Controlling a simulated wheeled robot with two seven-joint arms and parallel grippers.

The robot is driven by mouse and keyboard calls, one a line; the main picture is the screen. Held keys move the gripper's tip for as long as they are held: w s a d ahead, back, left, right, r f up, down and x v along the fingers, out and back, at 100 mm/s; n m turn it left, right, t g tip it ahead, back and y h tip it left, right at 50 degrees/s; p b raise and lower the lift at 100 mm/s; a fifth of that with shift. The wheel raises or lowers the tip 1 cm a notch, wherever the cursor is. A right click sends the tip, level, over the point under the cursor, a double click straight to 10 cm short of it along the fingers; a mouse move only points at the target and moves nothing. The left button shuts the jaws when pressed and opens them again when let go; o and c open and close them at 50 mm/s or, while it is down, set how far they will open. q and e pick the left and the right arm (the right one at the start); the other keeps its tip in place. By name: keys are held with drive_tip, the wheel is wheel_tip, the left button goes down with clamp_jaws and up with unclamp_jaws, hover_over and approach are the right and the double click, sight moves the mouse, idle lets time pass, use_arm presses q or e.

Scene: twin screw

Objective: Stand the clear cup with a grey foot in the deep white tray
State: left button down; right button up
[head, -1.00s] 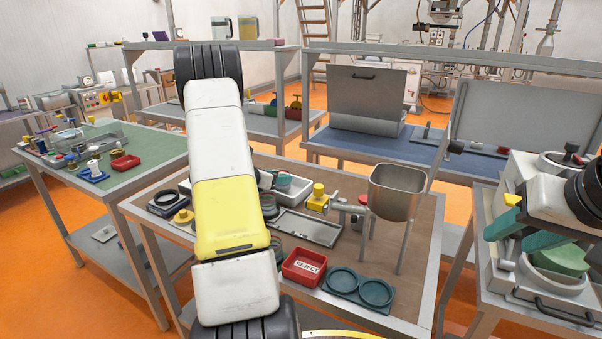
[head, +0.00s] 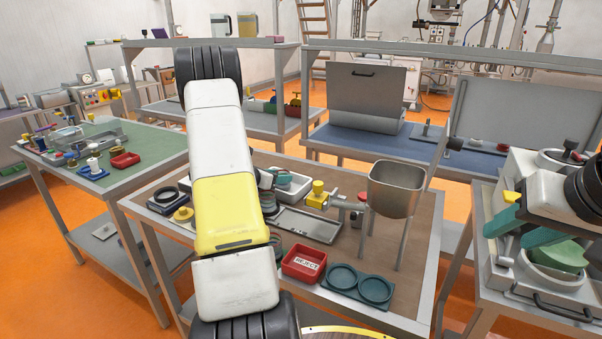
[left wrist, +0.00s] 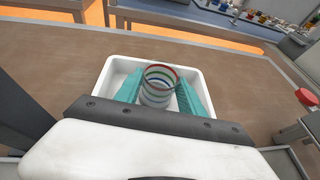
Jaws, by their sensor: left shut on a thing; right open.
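In the left wrist view a clear cup (left wrist: 158,86) with coloured bands stands between the teal fingers of my left gripper (left wrist: 159,92), which is shut on it. The cup is inside the outline of the deep white tray (left wrist: 117,68); I cannot tell whether its base touches the tray floor. Its grey foot cannot be made out. In the head view the white tray (head: 302,190) shows just right of my left arm, which hides most of that gripper and the cup. My right gripper (head: 522,230) is open at the far right, well away from the tray.
In front lie a grey flat tray (head: 318,228), a red REJECT bin (head: 303,263) and a dark plate with two round recesses (head: 358,283).

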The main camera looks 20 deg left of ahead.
use_arm(q)
drive_tip(key=shift+s+a+f, duration=0.1)
drive_tip(key=shift+s+f, duration=0.15)
drive_tip(key=shift+f, duration=0.25)
drive_tip(key=shift+s+a+f, duration=0.1)
drive_tip(key=shift+s+f, duration=0.15)
drive_tip(key=shift+f, duration=0.25)
drive_tip(key=shift+c, duration=0.3)
unclamp_jaws()
drive_tip(key=shift+w+r, duration=0.15)
drive_tip(key=shift+r, duration=1.65)
drive_tip(key=shift+w+d+r, duration=0.1)
drive_tip(key=shift+w+r, duration=0.05)
drive_tip(key=shift+r, duration=1.9)
